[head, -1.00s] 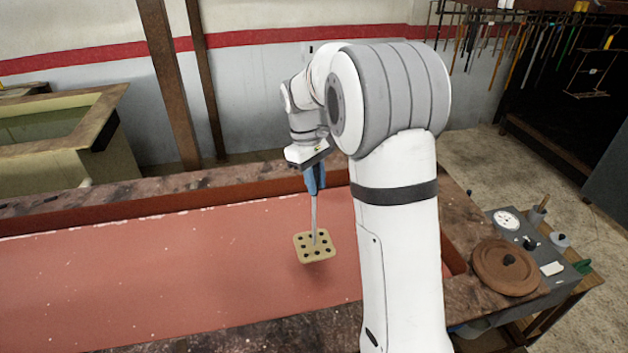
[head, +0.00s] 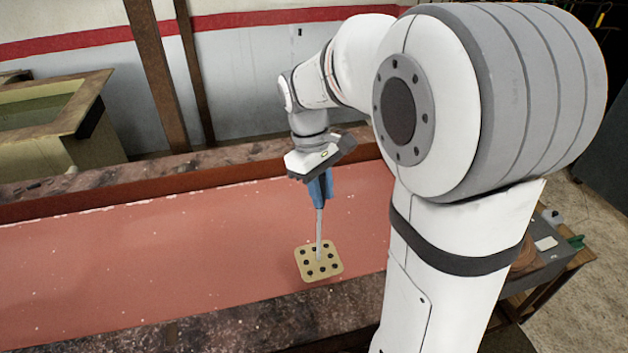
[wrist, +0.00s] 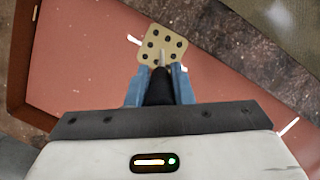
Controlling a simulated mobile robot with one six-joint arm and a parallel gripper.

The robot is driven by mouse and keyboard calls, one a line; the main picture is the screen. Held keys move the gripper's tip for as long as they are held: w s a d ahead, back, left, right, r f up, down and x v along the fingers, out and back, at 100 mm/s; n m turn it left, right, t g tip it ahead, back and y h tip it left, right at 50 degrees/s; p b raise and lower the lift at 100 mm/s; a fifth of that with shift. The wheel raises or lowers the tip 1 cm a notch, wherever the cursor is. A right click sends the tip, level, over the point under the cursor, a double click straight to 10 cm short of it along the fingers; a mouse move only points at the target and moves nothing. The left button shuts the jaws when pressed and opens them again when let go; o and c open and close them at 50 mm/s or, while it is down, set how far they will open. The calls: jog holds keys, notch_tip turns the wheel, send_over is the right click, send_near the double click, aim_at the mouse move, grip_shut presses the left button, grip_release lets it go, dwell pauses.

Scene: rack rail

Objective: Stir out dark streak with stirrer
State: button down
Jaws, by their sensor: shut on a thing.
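The stirrer (head: 319,262) is a tan square plate with several dark holes on a thin pale shaft. It is held upright, its plate at or just above the reddish liquid (head: 180,250) in a long trough; contact is unclear. My gripper (head: 321,190) has blue fingers shut on the stirrer's handle. In the wrist view, the fingers (wrist: 160,85) close around the dark handle and the plate (wrist: 163,45) shows beyond them. No dark streak can be made out; pale flecks dot the liquid.
The trough's mottled near rim (head: 240,325) runs close to the plate. The far rim (head: 130,175) lies behind my gripper. A second tank (head: 50,125) stands back left near rusty posts (head: 158,70). Open liquid extends left. A bench (head: 550,255) at right is partly hidden by my arm.

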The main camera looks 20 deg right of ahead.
jog(key=s, duration=2.5)
jog(key=shift+p, duration=0.4)
